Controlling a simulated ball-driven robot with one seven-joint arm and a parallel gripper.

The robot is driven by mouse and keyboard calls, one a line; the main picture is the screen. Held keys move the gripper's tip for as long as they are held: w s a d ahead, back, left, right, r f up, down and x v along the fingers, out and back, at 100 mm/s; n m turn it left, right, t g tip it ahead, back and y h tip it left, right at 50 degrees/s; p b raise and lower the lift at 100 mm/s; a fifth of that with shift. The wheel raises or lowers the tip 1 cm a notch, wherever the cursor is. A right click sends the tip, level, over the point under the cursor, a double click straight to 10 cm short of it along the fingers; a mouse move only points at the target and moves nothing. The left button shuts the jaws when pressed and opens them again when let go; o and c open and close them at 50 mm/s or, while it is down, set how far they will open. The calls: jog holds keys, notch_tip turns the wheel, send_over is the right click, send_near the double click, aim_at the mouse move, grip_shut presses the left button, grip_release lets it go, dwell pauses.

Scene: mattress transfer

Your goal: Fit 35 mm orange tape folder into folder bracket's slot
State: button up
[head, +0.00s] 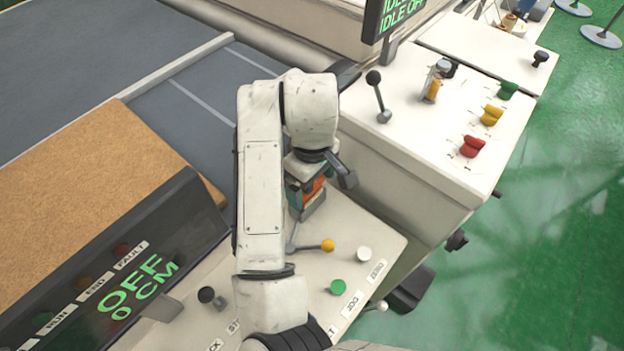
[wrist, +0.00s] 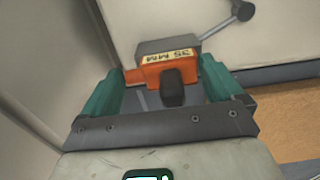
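The orange tape folder (wrist: 155,75) with its yellow "35 MM" label (wrist: 168,55) sits between the teal fingers of my gripper (wrist: 160,85) in the wrist view. Its sides appear to meet both fingers, and a dark knob (wrist: 173,90) stands toward me. The folder also shows as an orange patch (head: 314,187) in the head view, partly hidden by my wrist; my gripper (head: 306,195) is over the light control ledge. A grey block (wrist: 165,46) lies just beyond the folder; I cannot tell whether it is the bracket or part of the folder. No slot is clearly visible.
A yellow-knobbed lever (head: 327,245) is close below my gripper, with a green button (head: 337,286) and white button (head: 364,254) nearby. A dark-knobbed lever (head: 376,95) rises from the white cabinet (head: 420,140). A tan board (head: 90,200) lies left.

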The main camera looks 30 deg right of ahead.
jog(key=shift+o, duration=0.4)
notch_tip(320, 180, up, 11)
jog(key=shift+f+p, duration=0.1)
jog(key=shift+p, duration=0.75)
